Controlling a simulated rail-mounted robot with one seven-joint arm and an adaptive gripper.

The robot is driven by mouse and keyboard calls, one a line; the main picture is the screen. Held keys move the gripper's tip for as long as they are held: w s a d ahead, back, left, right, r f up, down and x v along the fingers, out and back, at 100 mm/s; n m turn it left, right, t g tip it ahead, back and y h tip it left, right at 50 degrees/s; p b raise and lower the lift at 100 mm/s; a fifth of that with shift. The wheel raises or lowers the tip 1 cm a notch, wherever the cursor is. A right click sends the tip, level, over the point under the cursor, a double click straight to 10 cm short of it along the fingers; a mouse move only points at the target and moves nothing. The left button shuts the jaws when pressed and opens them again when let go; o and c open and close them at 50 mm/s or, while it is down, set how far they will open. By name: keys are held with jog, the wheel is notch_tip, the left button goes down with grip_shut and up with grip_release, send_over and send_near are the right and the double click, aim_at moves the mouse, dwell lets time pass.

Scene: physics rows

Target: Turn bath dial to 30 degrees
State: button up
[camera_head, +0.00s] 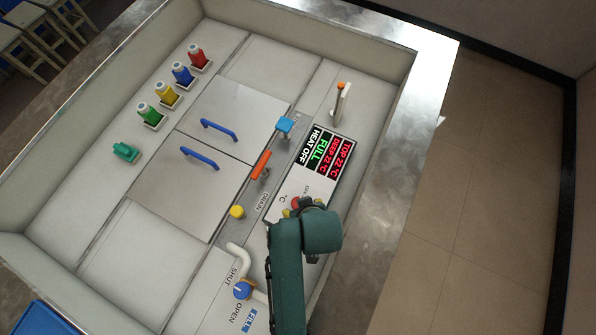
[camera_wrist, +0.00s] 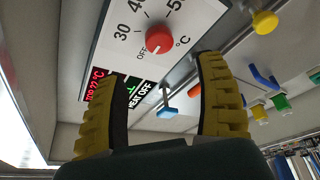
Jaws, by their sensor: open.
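The bath dial (camera_wrist: 158,36) is a round red knob on a white panel marked OFF, 30, 40, 50 and °C. A small pale mark on its rim seems to face OFF. My gripper (camera_wrist: 163,68) is open, with one yellow-padded finger to each side below the dial in the wrist view. I see no contact with the dial. In the head view the dial (camera_head: 297,202) is a small red patch beside my gripper, partly hidden by my arm. The display (camera_head: 325,157) reads TOP 22 °C, DEEP 22 °C, FULL and HEAT OFF.
Near the panel are a blue-topped lever (camera_head: 285,125), an orange DRAIN handle (camera_head: 261,165), a yellow knob (camera_head: 237,211), an orange-tipped post (camera_head: 340,92) and a blue SHUT/OPEN valve (camera_head: 243,289).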

jog(key=b+x, duration=0.1)
jog(key=x, duration=1)
jog(key=shift+w, duration=0.15)
jog(key=c, duration=1.2)
